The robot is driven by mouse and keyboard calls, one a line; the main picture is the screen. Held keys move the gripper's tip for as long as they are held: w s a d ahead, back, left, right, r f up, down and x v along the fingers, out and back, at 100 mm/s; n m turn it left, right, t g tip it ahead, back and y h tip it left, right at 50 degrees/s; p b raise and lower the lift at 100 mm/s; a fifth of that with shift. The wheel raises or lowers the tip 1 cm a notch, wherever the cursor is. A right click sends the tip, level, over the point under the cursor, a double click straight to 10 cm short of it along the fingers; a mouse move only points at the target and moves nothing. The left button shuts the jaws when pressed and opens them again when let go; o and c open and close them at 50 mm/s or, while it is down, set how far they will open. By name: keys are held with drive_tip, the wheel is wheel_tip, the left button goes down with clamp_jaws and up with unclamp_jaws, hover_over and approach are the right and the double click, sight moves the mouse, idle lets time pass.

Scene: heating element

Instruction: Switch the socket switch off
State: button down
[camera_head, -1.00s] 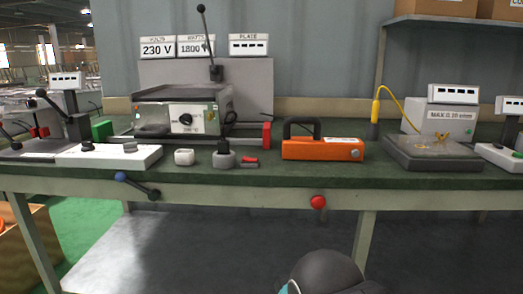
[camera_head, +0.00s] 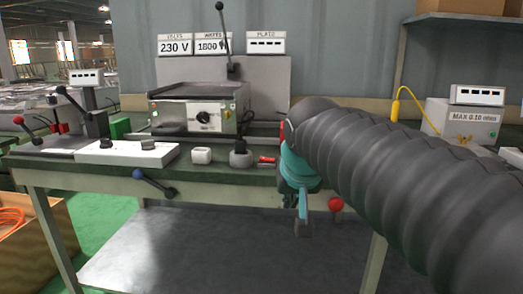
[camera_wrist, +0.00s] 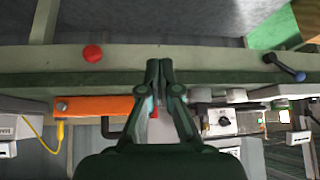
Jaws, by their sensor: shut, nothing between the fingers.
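I cannot tell for sure which part is the socket switch. My gripper (camera_head: 303,228) hangs before the bench's front edge, right of these parts. In the wrist view my gripper (camera_wrist: 160,66) has its fingertips together and empty, over the bench edge. A red bit (camera_wrist: 155,113) shows between its finger links, beyond the fingertips.
A hotplate (camera_head: 165,120) with a dial and an upright black lever stands behind. A red knob (camera_head: 335,204) and a blue-ended handle (camera_head: 145,182) stick out from the bench front. My arm hides the orange tool in the head view; it shows in the wrist view (camera_wrist: 95,107).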

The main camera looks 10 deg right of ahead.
drive_tip(key=w+r+m, duration=0.1)
drive_tip(key=w+r, duration=0.5)
drive_tip(key=w, duration=0.2)
drive_tip(key=w+a+r+m+t+h, duration=0.1)
drive_tip(key=w+r, duration=0.5)
drive_tip(key=w, duration=0.3)
drive_tip(key=shift+a+t, duration=0.2)
drive_tip(key=shift+t, duration=0.1)
hover_over(264, 163)
drive_tip(key=f, duration=0.7)
drive_tip(key=shift+s+d+p, duration=0.15)
drive_tip(key=shift+s+p, duration=0.05)
drive_tip(key=shift+p, duration=0.1)
wheel_tip(264, 163, down, 2)
drive_tip(key=shift+f, duration=0.15)
drive_tip(key=shift+a+f, duration=0.25)
drive_tip(key=shift+f, duration=0.55)
